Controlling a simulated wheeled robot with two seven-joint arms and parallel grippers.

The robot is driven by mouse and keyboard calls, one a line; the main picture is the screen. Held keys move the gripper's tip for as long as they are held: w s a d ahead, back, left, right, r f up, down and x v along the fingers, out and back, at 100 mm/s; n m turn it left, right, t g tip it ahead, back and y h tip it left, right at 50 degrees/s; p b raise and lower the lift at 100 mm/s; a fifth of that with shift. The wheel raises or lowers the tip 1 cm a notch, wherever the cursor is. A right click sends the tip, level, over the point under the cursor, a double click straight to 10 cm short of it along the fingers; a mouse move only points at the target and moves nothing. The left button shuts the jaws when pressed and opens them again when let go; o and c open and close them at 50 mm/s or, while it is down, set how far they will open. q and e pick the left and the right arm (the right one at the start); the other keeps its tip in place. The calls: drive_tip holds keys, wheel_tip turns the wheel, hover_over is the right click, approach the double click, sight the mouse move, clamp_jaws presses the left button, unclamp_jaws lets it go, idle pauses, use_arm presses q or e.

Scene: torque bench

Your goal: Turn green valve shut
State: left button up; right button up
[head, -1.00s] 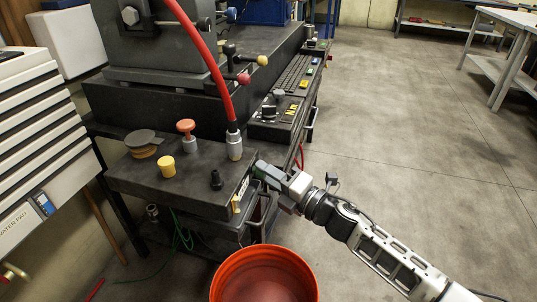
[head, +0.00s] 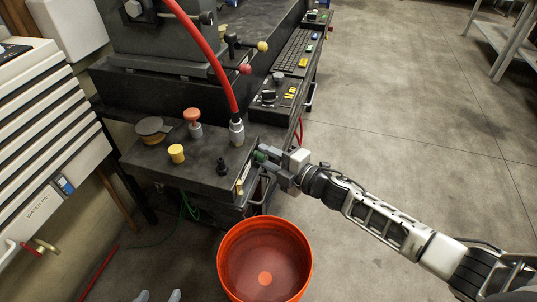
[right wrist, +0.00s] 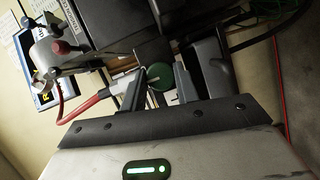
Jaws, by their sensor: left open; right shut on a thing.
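The green valve (right wrist: 160,76) is a round green handle on the front side of the dark bench, and shows between my right gripper's fingers in the right wrist view. The valve's far side is hidden. My left gripper (head: 158,296) shows only as two pale fingertips, apart and empty, at the bottom edge.
An orange bucket (head: 225,262) stands on the floor just below the valve. A white drawer cabinet (head: 45,120) stands left.

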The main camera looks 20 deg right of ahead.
drive_tip(key=shift+f, duration=0.1)
drive_tip(key=o, duration=1)
drive_tip(key=shift+c, duration=0.2)
drive_tip(key=v, duration=1.6)
drive_tip(key=shift+b, duration=0.35)
drive_tip(key=s+a+f+m+g+h, duration=0.3)
drive_tip(key=s+a+f+m+h, duration=0.3)
drive_tip(key=m, duration=1.4)
drive_tip(key=s+a+f, duration=0.2)
drive_tip(key=s+a, duration=0.2)
drive_tip(key=shift+s+a+m, duration=0.25)
drive_tip(key=shift+s+m, duration=0.15)
